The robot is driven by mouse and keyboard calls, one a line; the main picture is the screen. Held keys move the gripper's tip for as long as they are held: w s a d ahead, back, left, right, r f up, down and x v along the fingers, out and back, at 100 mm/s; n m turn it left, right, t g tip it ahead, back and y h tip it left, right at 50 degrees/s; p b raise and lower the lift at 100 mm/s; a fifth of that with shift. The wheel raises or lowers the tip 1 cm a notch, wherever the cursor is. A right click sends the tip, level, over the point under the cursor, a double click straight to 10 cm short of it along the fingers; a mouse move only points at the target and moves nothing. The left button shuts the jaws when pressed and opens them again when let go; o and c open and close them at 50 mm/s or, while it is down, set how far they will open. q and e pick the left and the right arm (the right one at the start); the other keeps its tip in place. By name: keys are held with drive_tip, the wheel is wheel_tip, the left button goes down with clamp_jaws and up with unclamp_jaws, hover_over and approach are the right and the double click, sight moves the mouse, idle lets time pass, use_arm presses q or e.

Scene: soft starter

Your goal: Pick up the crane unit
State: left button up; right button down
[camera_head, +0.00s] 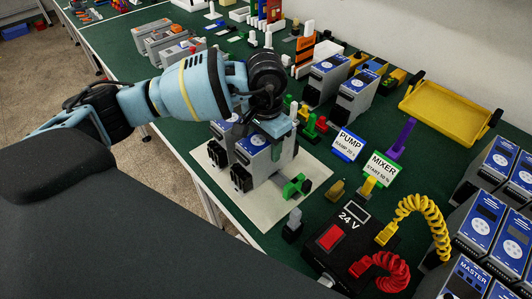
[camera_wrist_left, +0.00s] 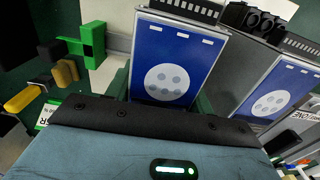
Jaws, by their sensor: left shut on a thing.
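Two grey units with blue faces are close together at the white mat (camera_head: 262,208). My left gripper (camera_head: 276,126) comes down from above onto the right-hand unit (camera_head: 262,160) and is shut on it. The other unit (camera_head: 220,150) is beside it on the left. In the left wrist view the held unit's blue face (camera_wrist_left: 176,58) with a pale round patch fills the middle, and the other unit (camera_wrist_left: 275,92) is to its right. No crane label is readable on either. I cannot tell whether the held unit touches the mat. My right gripper is not in view.
Green PUMP-side clutter includes the PUMP sign (camera_head: 347,145), the MIXER sign (camera_head: 380,167) and a black 24 V box (camera_head: 345,240) with coiled cables. More blue-faced units (camera_head: 470,270) stand at the right. A yellow tray (camera_head: 450,112) lies at the back.

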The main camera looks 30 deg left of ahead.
use_arm(q)
drive_tip(key=shift+r, duration=0.15)
drive_tip(key=shift+c, duration=0.2)
wheel_tip(320, 180, up, 10)
drive_tip(key=shift+r, duration=0.2)
idle(0.3)
